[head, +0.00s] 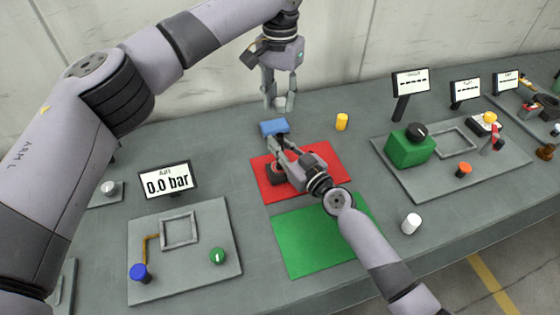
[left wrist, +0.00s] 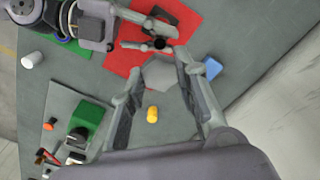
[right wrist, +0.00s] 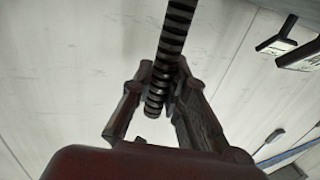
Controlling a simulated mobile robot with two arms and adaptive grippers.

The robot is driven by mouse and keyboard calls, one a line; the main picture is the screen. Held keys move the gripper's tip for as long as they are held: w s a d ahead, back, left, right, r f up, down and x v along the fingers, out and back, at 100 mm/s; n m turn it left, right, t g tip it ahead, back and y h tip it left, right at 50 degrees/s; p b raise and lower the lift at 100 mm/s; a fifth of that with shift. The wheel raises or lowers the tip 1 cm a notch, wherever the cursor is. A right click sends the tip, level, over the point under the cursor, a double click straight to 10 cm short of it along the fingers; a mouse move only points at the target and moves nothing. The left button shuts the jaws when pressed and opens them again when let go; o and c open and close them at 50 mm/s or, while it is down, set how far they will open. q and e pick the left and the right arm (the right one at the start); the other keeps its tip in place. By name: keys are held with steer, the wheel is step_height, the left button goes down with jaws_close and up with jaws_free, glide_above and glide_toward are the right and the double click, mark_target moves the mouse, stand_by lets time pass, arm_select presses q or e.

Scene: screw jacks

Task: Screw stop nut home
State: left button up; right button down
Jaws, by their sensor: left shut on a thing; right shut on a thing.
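A grey hexagonal nut (left wrist: 158,75) shows between the fingertips of my left gripper (head: 280,101), which is shut on it. The nut is hard to make out in the head view. My right gripper (head: 282,152) is shut on a dark threaded screw (right wrist: 174,35) over the red mat (head: 330,162). In the right wrist view the screw runs up out of the picture, its lower end just past the fingertips. In the left wrist view a dark round end (left wrist: 159,43) shows at the right gripper's fingers. Nut and screw look apart.
A dark block (head: 277,174) sits on the red mat, partly hidden by my right gripper. A blue block (head: 273,127) lies behind it, and a yellow cylinder (head: 342,122) stands to the right. The green mat (head: 310,250) is empty. Fixture plates (head: 205,280) flank the mats.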

stand_by(0.6)
arm_select(q)
glide_above(280, 135)
steer(key=shift+f, duration=2.45)
steer(key=shift+f, duration=0.1)
steer(key=shift+f, duration=0.8)
steer(key=shift+f, duration=0.55)
